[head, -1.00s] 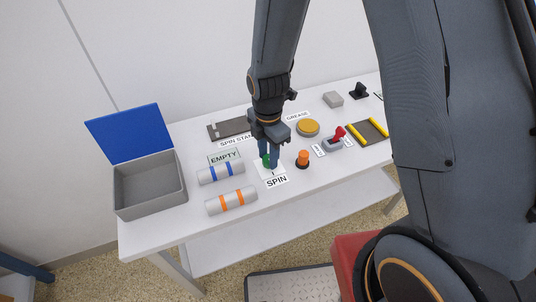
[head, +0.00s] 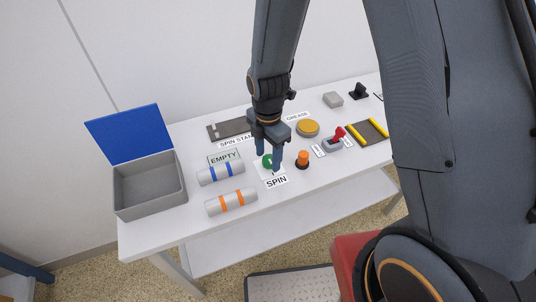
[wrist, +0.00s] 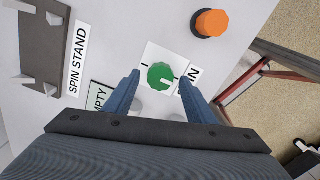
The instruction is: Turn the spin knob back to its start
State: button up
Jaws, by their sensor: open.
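The green spin knob (head: 267,161) sits on a white square plate beside the SPIN label (head: 277,182). In the wrist view the knob (wrist: 160,76) shows a white pointer line towards the right. Dark marks on the plate (wrist: 153,52) lie to the left and right of the knob. My gripper (head: 268,162) is over the knob, with its fingers pointing down. In the wrist view my gripper (wrist: 160,78) is open, with one finger on each side of the knob and a gap on both sides.
An orange button (head: 302,159) stands close to the right of the knob. Two banded rollers (head: 231,202) lie to the left, near a grey box (head: 150,190) with a blue lid. A yellow round pad (head: 308,128) and a red-handled switch (head: 338,135) stand farther back right.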

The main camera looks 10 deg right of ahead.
aim_at(268, 159)
jog(key=shift+r+b, duration=0.85)
jog(key=shift+r, duration=3.05)
jog(key=s+d+r+m, duration=0.2)
jog(key=d+m, duration=0.4)
jog(key=m, duration=0.5)
jog(key=s+d+r+m+t, duration=0.1)
jog(key=s+d+r+m, duration=0.2)
jog(key=d+m, duration=0.3)
jog(key=s+m, duration=0.1)
jog(key=m, duration=0.4)
jog(key=shift+s+d+r+b, duration=0.15)
jog(key=shift+s+d+b, duration=0.05)
jog(key=shift+s+b, duration=0.2)
jog(key=shift+s+d+r+m, duration=0.1)
jog(key=shift+s+d+m, duration=0.15)
jog(key=shift+m, duration=0.35)
jog(key=shift+s+d+r+m, duration=0.1)
jog(key=shift+s+d+m, duration=0.1)
jog(key=shift+m, duration=0.4)
jog(key=shift+c, duration=0.4)
